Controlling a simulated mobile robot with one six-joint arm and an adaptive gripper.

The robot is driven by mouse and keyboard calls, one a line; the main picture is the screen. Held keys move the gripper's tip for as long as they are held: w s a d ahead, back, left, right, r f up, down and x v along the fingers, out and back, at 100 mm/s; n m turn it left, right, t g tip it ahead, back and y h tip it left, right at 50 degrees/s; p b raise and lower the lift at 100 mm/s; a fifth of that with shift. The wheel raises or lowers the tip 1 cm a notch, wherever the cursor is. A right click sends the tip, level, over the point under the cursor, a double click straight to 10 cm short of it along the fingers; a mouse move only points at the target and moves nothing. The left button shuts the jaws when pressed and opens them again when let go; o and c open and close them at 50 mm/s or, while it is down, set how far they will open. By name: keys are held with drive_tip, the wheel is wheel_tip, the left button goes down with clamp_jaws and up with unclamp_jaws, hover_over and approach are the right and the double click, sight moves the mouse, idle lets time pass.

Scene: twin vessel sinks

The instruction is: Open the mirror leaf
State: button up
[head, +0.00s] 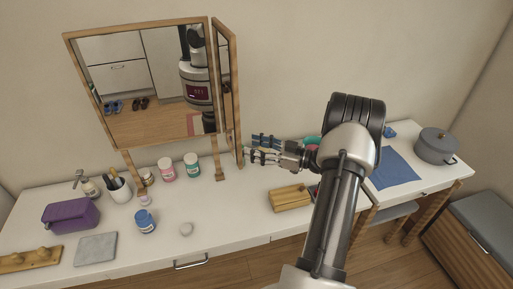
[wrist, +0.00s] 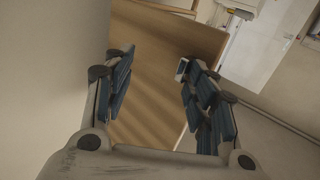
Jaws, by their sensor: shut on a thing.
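The mirror (head: 150,85) stands on the white counter in a wooden frame, facing me. The mirror leaf (head: 233,95) is a narrow wooden-framed panel at its right side, seen nearly edge-on and angled away from the main mirror. My gripper (head: 248,148) reaches in from the right at the leaf's lower edge. In the wrist view my gripper (wrist: 152,75) has its blue-padded fingers on either side of the leaf's brown wooden board (wrist: 150,100), shut on it. The exact contact at the fingertips is hard to see.
A wooden block (head: 290,198) lies near my forearm. A grey pot (head: 437,146) and blue cloth (head: 394,168) are at right.

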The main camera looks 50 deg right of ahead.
drive_tip(key=shift+w+d+r, duration=0.15)
drive_tip(key=shift+d+r, duration=0.1)
drive_tip(key=shift+r, duration=0.1)
drive_tip(key=shift+c, duration=0.3)
drive_tip(key=v, duration=1.2)
drive_tip(key=shift+a+f, duration=0.2)
drive_tip(key=shift+f, duration=0.1)
